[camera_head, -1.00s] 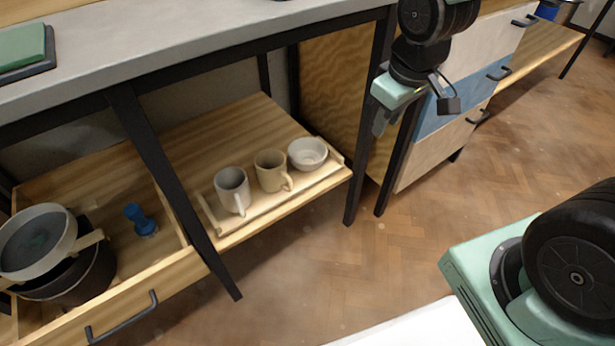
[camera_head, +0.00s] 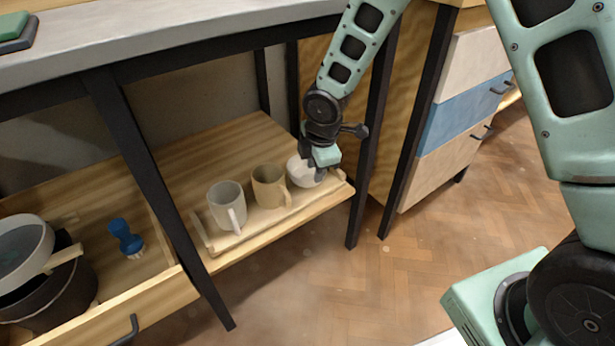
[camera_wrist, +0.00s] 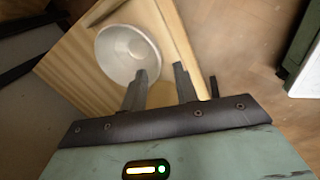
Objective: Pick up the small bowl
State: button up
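The small bowl (camera_head: 301,171) is white and stands upright at the right end of a low wooden tray (camera_head: 251,229) on the lower shelf. My gripper (camera_head: 314,175) is over its right side and hides part of it in the head view. In the wrist view, the bowl (camera_wrist: 121,53) shows empty, ahead and left of the fingers. My gripper (camera_wrist: 162,82) is open there, with its left fingertip close to the bowl's near rim and its right fingertip outside it. I cannot tell whether the left finger touches the bowl.
A tan mug (camera_head: 268,187) stands just left of the bowl, and a pale grey mug (camera_head: 226,205) left of that. The grey tabletop (camera_head: 180,40) is above the shelf. A black table leg (camera_head: 367,170) stands right of the tray. A blue object (camera_head: 126,238) is further left.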

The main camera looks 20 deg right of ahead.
jog(key=b+x, duration=0.3)
jog(key=x, duration=0.2)
jog(key=shift+w+d+r, duration=0.1)
jog(key=shift+w+d, duration=0.05)
jog(key=shift+r, duration=0.1)
grip_shut()
